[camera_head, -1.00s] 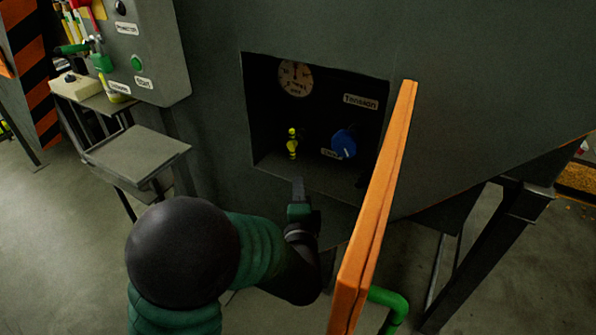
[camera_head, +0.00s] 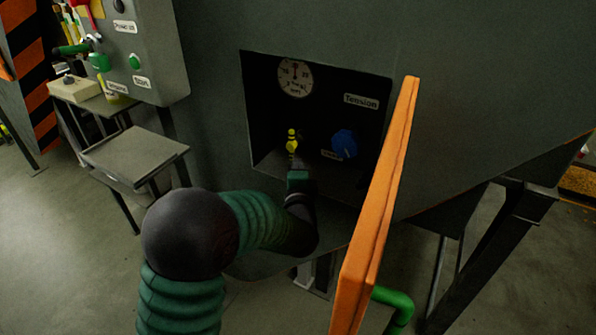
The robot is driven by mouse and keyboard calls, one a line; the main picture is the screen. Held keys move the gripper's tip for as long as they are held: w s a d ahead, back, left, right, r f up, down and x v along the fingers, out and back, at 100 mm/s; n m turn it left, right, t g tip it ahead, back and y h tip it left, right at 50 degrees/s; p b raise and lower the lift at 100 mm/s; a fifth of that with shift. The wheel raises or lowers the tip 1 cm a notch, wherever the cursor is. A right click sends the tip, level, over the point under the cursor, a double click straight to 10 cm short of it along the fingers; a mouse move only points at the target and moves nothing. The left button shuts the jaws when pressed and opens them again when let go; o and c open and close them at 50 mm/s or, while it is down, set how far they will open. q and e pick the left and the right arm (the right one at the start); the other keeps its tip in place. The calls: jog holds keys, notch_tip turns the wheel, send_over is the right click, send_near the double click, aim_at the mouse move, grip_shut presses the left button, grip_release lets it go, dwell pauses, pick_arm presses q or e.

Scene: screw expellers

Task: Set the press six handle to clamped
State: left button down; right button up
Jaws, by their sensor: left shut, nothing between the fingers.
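A small yellow-and-black handle (camera_head: 292,141) stands roughly upright inside the dark recess of the grey machine. No readable label names it as press six. My left gripper (camera_head: 297,164) is shut and empty. It reaches into the recess from below, its tip just under the handle and covering the handle's lower end. I cannot tell whether they touch. A blue knob (camera_head: 344,143) sits to the right of the handle, with a partly readable small label (camera_head: 331,155) beside it. My right gripper is out of view.
An open orange door (camera_head: 375,215) stands at the recess's right side, close to my arm. A round gauge (camera_head: 295,78) and a "Tension" label (camera_head: 361,101) are on the recess's back wall. A control box (camera_head: 135,55) and small table (camera_head: 135,155) stand left.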

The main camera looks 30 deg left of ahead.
pick_arm(q)
jog(key=shift+a+f+m+t+b, duration=0.15)
jog(key=shift+f+m+t+b, duration=0.3)
jog(key=shift+m, duration=0.35)
jog(key=shift+a+m+t, duration=0.2)
jog(key=shift+m+t, duration=0.05)
jog(key=shift+m, duration=0.35)
jog(key=shift+a+r, duration=0.1)
jog(key=shift+a, duration=0.15)
